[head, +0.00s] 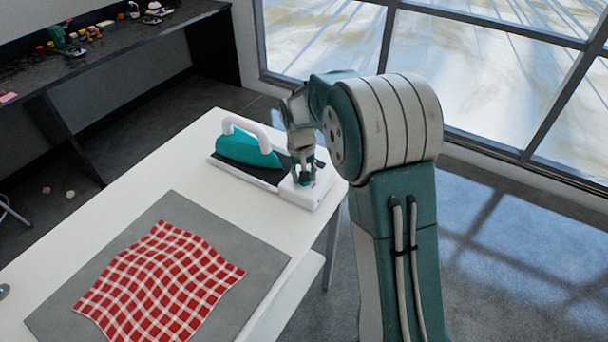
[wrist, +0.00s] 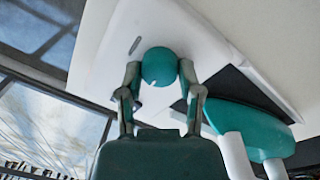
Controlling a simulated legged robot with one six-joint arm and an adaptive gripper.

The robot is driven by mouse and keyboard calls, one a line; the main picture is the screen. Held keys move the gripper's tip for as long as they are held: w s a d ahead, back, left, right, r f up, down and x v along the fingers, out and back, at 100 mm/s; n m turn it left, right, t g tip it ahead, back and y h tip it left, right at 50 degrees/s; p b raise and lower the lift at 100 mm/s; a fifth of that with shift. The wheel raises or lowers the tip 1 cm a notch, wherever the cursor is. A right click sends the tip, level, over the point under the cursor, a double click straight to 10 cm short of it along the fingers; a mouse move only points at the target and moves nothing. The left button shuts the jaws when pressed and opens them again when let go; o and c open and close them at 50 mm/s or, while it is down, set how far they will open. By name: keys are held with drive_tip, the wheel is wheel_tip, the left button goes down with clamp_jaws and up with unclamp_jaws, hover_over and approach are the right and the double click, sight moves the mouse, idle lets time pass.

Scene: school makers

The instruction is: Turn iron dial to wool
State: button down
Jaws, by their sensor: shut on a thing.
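The iron (head: 244,148) is teal with a white handle and rests on its white and dark base (head: 306,194) on the table. The iron also shows at the lower right of the wrist view (wrist: 252,128). The dial (wrist: 159,66) is a round teal knob with a small white mark, on the white part of the base. My gripper (wrist: 160,80) is shut on the dial, one finger on each side of it. In the head view my gripper (head: 304,178) reaches down onto the base and hides the dial. I cannot read any setting labels.
A red and white checked cloth (head: 160,284) lies on a grey mat (head: 262,262) on the white table (head: 196,152). A dark counter (head: 110,48) with small objects stands at the back left. Large windows (head: 478,72) are behind my arm.

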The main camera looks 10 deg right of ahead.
drive_tip(key=m, duration=0.6)
drive_tip(key=shift+f+m+g, duration=0.15)
drive_tip(key=shift+m+g, duration=0.15)
idle(0.4)
drive_tip(key=shift+c, duration=1.3)
unclamp_jaws()
drive_tip(key=shift+r, duration=0.2)
wheel_tip(320, 180, up, 12)
drive_tip(key=shift+w+a+f, duration=0.2)
drive_tip(key=shift+w+a, duration=0.15)
drive_tip(key=shift+a, duration=0.05)
